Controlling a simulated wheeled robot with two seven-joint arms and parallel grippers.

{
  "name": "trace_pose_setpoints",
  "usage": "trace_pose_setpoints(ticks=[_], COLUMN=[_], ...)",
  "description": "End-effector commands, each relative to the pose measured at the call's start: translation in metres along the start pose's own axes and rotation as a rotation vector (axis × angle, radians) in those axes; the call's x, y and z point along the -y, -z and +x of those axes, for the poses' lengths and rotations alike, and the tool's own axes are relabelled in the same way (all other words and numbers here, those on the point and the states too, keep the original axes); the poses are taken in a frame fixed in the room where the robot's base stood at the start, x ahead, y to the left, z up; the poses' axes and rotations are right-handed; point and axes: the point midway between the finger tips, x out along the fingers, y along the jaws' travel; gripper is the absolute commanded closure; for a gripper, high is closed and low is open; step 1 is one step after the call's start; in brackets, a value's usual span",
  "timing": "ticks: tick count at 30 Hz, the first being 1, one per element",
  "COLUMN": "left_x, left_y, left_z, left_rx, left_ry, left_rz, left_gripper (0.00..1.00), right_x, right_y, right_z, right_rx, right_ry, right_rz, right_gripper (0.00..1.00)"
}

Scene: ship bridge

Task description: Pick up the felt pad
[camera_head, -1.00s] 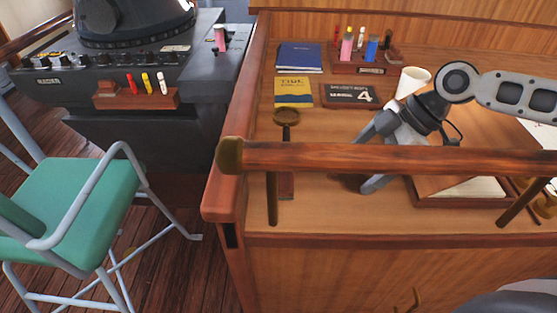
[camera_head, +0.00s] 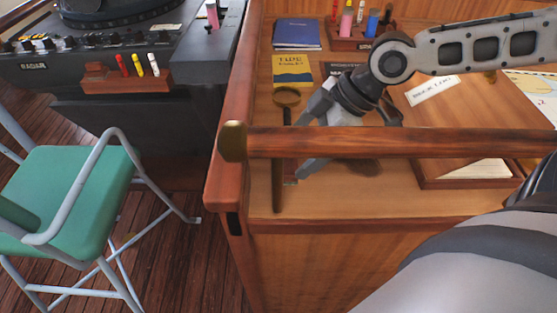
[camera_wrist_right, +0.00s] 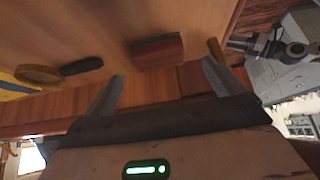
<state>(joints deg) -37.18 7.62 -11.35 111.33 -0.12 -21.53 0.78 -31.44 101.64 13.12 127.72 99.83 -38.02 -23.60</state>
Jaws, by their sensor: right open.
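A small dark red-brown block, which looks like the felt pad (camera_wrist_right: 157,52), lies on the wooden desk. In the head view the felt pad (camera_head: 290,168) shows only in part, behind the wooden rail and beside my right gripper's fingers. My right gripper (camera_head: 301,150) reaches in over the desk from the right. In the wrist view my right gripper (camera_wrist_right: 162,70) is open and empty, its fingers spread to either side of the pad, with the pad a little beyond the tips. I cannot tell the exact gap.
A wooden rail (camera_head: 400,141) runs across the desk's front, crossing the gripper. Behind are a yellow book (camera_head: 292,72), a blue book (camera_head: 296,34) and a pen rack (camera_head: 350,43). A green chair (camera_head: 75,190) stands left.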

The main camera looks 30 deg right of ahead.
Motion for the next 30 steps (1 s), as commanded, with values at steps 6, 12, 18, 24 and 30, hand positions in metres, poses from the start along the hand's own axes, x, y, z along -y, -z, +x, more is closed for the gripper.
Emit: trace_pose_setpoints(ticks=[6,12,18,24,30], left_x=[-0.006,-0.009,-0.01,-0.01,-0.01], left_y=[-0.017,-0.021,-0.019,-0.018,-0.018], left_z=[0.019,0.026,0.025,0.025,0.025], left_rx=[-0.021,-0.034,-0.037,-0.037,-0.037], left_ry=[-0.022,-0.034,-0.037,-0.036,-0.036], left_rz=[0.002,-0.006,-0.008,-0.008,-0.008], left_gripper=[0.64,0.64,0.64,0.64,0.64], right_x=[0.004,0.006,0.007,0.007,0.007], right_y=[-0.008,-0.006,-0.003,-0.003,-0.003], right_z=[0.035,0.049,0.049,0.048,0.048], right_rx=[0.002,0.002,0.001,0.001,0.001], right_ry=[0.002,0.003,0.004,0.004,0.004], right_rz=[-0.006,-0.007,-0.006,-0.005,-0.006], right_gripper=[0.06,0.06,0.06,0.2,0.55])
